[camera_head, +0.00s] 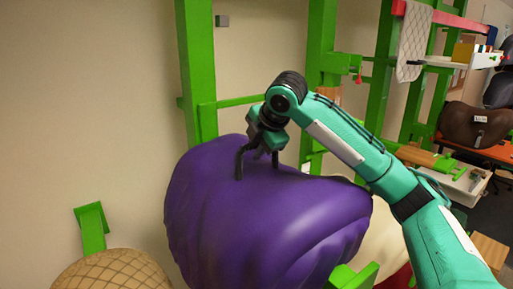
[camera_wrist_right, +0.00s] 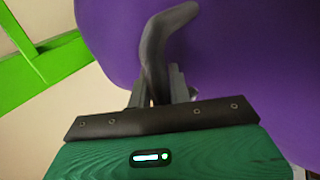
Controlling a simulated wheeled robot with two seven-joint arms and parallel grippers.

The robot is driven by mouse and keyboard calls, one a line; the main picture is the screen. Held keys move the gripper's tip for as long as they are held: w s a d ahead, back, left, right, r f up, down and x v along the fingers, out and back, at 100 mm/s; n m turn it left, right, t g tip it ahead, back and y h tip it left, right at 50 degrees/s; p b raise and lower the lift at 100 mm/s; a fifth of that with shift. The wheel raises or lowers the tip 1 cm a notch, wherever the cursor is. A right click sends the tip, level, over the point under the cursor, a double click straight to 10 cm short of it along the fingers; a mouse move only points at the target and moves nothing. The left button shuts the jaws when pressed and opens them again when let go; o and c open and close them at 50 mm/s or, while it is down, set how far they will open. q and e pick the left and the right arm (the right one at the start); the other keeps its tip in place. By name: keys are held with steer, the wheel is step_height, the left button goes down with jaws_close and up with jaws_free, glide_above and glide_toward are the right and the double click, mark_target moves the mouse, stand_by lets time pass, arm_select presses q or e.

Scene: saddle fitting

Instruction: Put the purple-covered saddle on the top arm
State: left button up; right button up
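The purple-covered saddle (camera_head: 265,220) fills the lower middle of the head view, a large rounded bulk with folds in its cover. My right gripper (camera_head: 257,172) is at its top edge, fingers pointing down and apart, with the tips at the purple cover. In the right wrist view one dark curved finger (camera_wrist_right: 158,50) lies in front of the purple saddle (camera_wrist_right: 245,60); the other finger is mostly hidden. I cannot tell whether the fingers are closed on the cover. Green arms of the rack (camera_head: 92,228) show at the left. My left gripper is not in view.
Green rack posts (camera_head: 197,70) stand behind the saddle against a beige wall. A tan quilted saddle (camera_head: 115,270) is at the lower left. A brown saddle (camera_head: 475,125), a white shelf (camera_head: 465,61) and a hanging pale cloth (camera_head: 413,40) are at the right.

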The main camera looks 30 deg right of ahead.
steer(key=o, duration=0.4)
steer(key=shift+s+r, duration=0.15)
steer(key=shift+r, duration=0.05)
steer(key=shift+f, duration=0.2)
steer(key=shift+r, duration=0.2)
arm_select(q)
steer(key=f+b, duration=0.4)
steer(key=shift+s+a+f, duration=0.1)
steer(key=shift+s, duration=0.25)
arm_select(e)
steer(key=v, duration=1.3)
steer(key=shift+s+r, duration=0.25)
